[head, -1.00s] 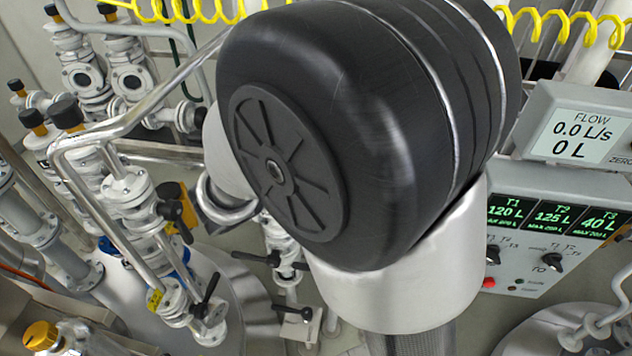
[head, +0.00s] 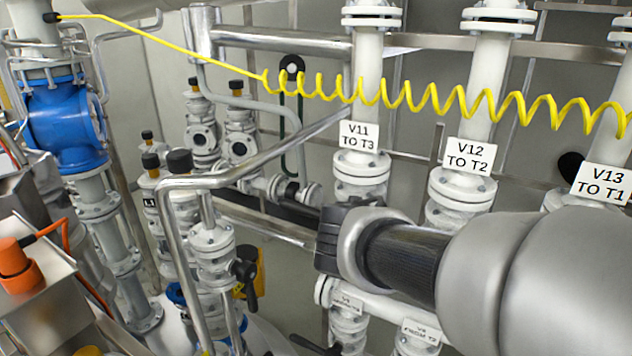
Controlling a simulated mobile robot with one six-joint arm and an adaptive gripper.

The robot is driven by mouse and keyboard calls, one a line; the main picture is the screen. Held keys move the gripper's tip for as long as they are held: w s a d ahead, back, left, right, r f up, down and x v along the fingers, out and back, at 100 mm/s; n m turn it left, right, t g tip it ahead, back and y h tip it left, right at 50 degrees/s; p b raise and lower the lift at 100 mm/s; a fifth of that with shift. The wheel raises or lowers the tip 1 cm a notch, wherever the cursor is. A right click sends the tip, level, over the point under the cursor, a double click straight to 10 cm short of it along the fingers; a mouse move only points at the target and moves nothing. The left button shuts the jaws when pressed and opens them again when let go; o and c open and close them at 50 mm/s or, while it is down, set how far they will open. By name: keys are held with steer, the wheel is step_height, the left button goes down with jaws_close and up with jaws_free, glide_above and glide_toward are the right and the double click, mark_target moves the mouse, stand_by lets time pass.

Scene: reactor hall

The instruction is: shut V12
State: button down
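The white sign "V12 TO T2" (head: 470,157) hangs on the middle white vertical pipe (head: 484,75), right of centre in the head view. Below the sign, the pipe has a white flanged fitting (head: 460,190). My arm crosses in front of the pipe just below that fitting and hides what lies behind it. I cannot make out a V12 handle, nor whether the valve is open or shut. My gripper's fingers do not show; only arm links are in view, ending in a black ribbed part near the V11 pipe.
Signs V11 (head: 360,136) and V13 (head: 604,185) flank V12. A coiled yellow hose (head: 440,100) spans in front of the pipes. Steel piping (head: 170,220) and valves with black handles (head: 247,272) stand left of centre. A blue valve body (head: 65,125) stands farther left.

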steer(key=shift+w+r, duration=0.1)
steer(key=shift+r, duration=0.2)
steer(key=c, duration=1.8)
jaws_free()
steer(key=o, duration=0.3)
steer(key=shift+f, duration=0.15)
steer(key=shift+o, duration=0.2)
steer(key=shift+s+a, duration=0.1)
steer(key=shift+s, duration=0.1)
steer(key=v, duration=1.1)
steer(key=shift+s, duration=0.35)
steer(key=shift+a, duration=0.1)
